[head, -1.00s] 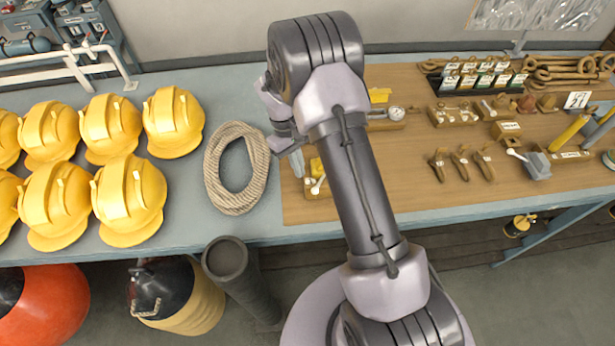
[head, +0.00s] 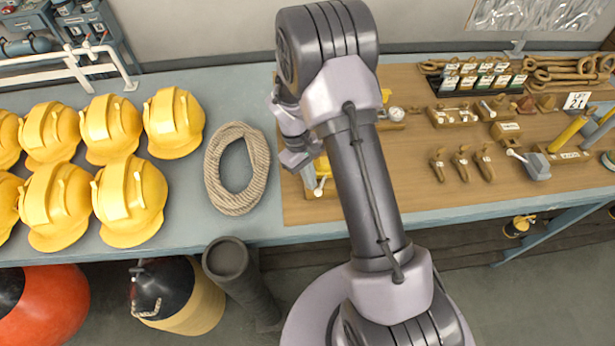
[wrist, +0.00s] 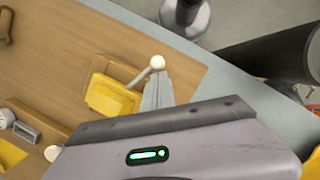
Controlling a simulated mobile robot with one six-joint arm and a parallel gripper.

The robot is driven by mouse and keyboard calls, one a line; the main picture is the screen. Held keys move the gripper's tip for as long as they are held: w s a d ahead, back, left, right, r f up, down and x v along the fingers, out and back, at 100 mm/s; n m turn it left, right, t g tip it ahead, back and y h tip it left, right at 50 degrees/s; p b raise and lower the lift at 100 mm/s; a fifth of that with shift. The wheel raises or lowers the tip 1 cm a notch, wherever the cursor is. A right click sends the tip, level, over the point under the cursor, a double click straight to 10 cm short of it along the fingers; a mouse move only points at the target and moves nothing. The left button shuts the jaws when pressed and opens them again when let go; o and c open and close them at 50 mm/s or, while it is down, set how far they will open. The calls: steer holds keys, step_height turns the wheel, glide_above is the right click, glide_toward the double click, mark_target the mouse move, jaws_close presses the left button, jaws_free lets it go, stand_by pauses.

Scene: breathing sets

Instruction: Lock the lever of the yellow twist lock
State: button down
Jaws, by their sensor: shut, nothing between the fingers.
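The yellow twist lock (wrist: 112,97) sits on a wooden base on the brown board in the wrist view. Its lever ends in a white ball knob (wrist: 157,62) that sticks out past the block towards the board's edge. My gripper (wrist: 158,85) is shut and empty, with its fingertips close beside the lever just below the knob. I cannot tell whether they touch it. In the head view the yellow lock (head: 322,166) is partly hidden by my arm, and its white knob (head: 319,192) shows just below my gripper.
A coil of rope (head: 237,168) and yellow helmets (head: 130,200) lie left of the board (head: 420,205). A white gauge (head: 397,113) stands behind my arm. The board's front strip is clear.

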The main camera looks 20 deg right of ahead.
steer(key=s+d+n+t+h, duration=0.2)
steer(key=s+d+n, duration=0.2)
steer(key=d+n, duration=0.3)
steer(key=shift+s+d+n+t+b, duration=0.3)
steer(key=shift+d+n+b, duration=0.1)
steer(key=shift+n, duration=1.8)
steer(key=w+a+r+p, duration=0.1)
steer(key=a+r+p, duration=0.2)
steer(key=a+r, duration=0.3)
steer(key=v, duration=0.4)
steer(key=shift+d+r, duration=0.25)
steer(key=shift+r, duration=0.05)
